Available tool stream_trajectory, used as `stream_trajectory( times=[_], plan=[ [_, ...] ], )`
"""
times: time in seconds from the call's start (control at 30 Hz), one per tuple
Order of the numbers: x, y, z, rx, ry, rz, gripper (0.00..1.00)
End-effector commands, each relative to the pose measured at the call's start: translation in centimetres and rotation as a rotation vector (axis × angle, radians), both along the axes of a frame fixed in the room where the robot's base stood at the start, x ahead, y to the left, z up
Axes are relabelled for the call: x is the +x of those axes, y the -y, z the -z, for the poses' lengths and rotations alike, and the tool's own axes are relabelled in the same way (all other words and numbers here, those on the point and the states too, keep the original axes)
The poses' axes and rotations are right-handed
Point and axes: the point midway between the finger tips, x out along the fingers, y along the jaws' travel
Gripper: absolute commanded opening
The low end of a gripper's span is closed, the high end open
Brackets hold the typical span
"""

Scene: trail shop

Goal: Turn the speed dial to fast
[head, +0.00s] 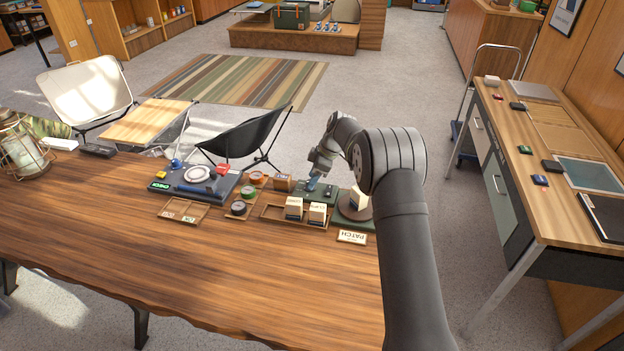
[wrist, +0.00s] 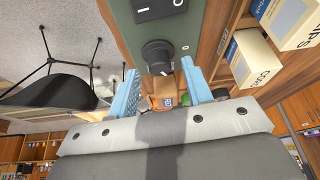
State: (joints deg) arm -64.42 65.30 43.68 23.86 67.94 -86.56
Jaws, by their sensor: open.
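A black dial knob (wrist: 157,56) stands out from a green control panel (wrist: 200,25) in the wrist view. Its speed marks cannot be read. My gripper (wrist: 158,70) is open, with one blue finger on each side of the knob's line and the knob just beyond or between the tips. I cannot tell whether either finger touches it. In the head view the green panel (head: 322,200) sits on the long wooden table, and my gripper (head: 312,183) is low over its left part. There the knob is hidden or too small to make out.
A wooden tray with boxed blocks (head: 293,208) stands just in front of the panel, with a "PATCH" sign (head: 352,237) nearby. A black chair (head: 243,137) stands behind. The table's front is clear.

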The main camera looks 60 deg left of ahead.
Motion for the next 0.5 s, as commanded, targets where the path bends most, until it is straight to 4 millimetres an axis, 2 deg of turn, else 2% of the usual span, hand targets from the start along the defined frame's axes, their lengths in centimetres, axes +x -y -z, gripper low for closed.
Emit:
stream_trajectory(
  times=[0.17, 0.43, 0.5],
  plan=[
    [-0.37, -0.26, 1.00, 0.000, 0.000, 0.000, 0.46],
    [-0.40, -0.29, 1.08, 0.000, 0.000, 0.000, 0.46],
    [-0.39, -0.28, 1.08, 0.000, 0.000, 0.000, 0.32]
  ],
)
